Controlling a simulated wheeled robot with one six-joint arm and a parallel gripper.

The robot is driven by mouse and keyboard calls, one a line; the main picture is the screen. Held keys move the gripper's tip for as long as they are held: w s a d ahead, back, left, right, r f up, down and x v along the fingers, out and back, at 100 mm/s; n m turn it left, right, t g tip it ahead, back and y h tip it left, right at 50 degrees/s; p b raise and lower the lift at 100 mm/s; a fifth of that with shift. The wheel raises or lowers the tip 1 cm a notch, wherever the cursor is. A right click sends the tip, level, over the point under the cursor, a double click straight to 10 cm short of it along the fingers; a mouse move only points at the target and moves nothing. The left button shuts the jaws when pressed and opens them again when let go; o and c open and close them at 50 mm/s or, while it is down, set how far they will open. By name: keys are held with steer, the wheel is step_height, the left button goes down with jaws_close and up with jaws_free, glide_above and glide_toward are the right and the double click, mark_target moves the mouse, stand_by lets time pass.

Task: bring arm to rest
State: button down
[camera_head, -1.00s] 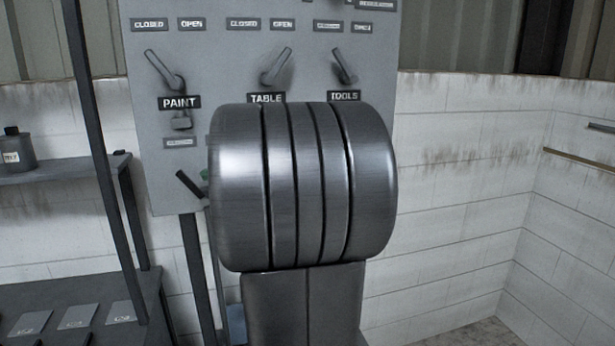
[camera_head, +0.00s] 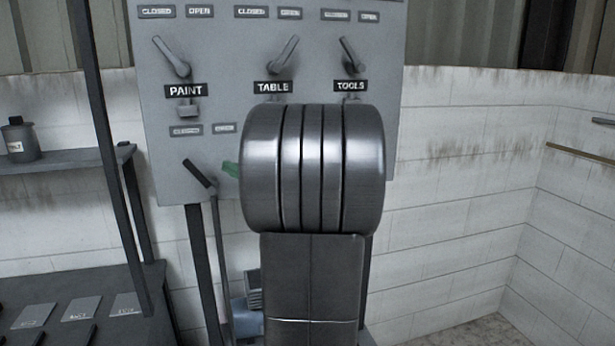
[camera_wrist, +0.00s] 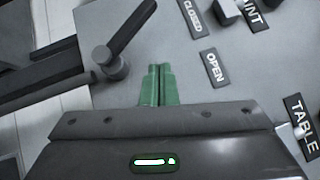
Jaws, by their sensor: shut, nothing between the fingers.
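My gripper (camera_wrist: 158,85) shows in the wrist view as two green fingers pressed together, shut and empty, pointing toward the grey panel. The grey switch panel (camera_head: 225,60) stands ahead. A black-handled lever (camera_head: 200,174) at the panel's lower left is just left of the gripper. The lever also shows in the wrist view (camera_wrist: 128,35), apart from the fingers.
The panel carries paint (camera_head: 172,57), table (camera_head: 284,57) and tools (camera_head: 350,56) levers. A shelf (camera_head: 70,160) with a dark bottle (camera_head: 19,138) is at left, above a dark bench (camera_head: 70,285). A white block wall (camera_head: 460,200) is at right, with open space before it.

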steer(key=shift+d+f+m, duration=0.1)
steer(key=shift+d+m, duration=0.05)
steer(key=shift+m, duration=0.15)
stand_by(0.4)
